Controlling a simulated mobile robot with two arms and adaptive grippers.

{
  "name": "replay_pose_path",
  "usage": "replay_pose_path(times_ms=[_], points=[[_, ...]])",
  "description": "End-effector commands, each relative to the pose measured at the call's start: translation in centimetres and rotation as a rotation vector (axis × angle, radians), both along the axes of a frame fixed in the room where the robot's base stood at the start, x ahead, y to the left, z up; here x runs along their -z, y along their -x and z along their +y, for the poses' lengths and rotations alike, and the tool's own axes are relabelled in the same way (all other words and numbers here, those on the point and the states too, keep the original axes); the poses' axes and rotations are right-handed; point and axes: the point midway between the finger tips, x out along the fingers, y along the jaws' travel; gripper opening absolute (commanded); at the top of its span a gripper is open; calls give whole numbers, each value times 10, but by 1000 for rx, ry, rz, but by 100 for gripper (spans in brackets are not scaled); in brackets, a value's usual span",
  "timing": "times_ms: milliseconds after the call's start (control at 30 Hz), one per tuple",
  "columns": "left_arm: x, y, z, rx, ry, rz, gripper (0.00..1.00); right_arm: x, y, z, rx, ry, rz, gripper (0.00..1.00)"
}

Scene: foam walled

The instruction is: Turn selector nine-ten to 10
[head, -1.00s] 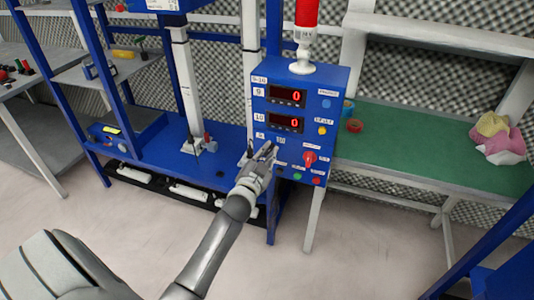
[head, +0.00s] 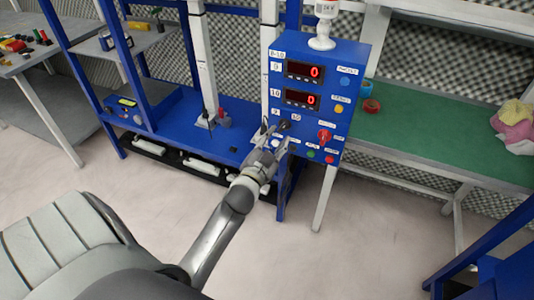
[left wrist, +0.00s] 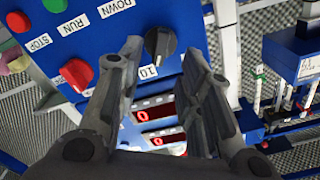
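The selector nine-ten is a black knob (left wrist: 160,43) on the blue control panel (head: 352,62), with a "10" label (left wrist: 149,72) beside it in the left wrist view. In the head view the knob (head: 284,125) sits below the two red displays, near small "9" and "10" labels. I cannot tell surely which label it points to. My left gripper (head: 272,135) is at the panel's lower left. In the left wrist view its fingers (left wrist: 160,62) are spread, with the knob showing in the gap near the tips; contact cannot be seen. My right gripper is not in view.
A red selector (head: 325,136) and green and red buttons are close by on the panel. Both displays (head: 303,71) read 0. A white and red lamp (head: 323,25) stands on top. A green-topped bench (head: 420,140) is right, blue shelving left.

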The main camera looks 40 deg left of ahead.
Motion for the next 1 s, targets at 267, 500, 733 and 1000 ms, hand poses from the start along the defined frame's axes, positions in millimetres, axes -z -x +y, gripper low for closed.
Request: replay_pose_path(times_ms=[267, 500, 733, 1000], points=[[1, 47, -11, -1, 2, 3, 34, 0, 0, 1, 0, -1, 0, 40], [0, 64, -16, 1, 0, 0, 34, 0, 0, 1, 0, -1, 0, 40], [0, 65, -16, 0, 0, 0, 34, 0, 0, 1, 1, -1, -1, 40], [0, 65, -16, 1, 0, 0, 34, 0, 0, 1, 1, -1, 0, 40]])
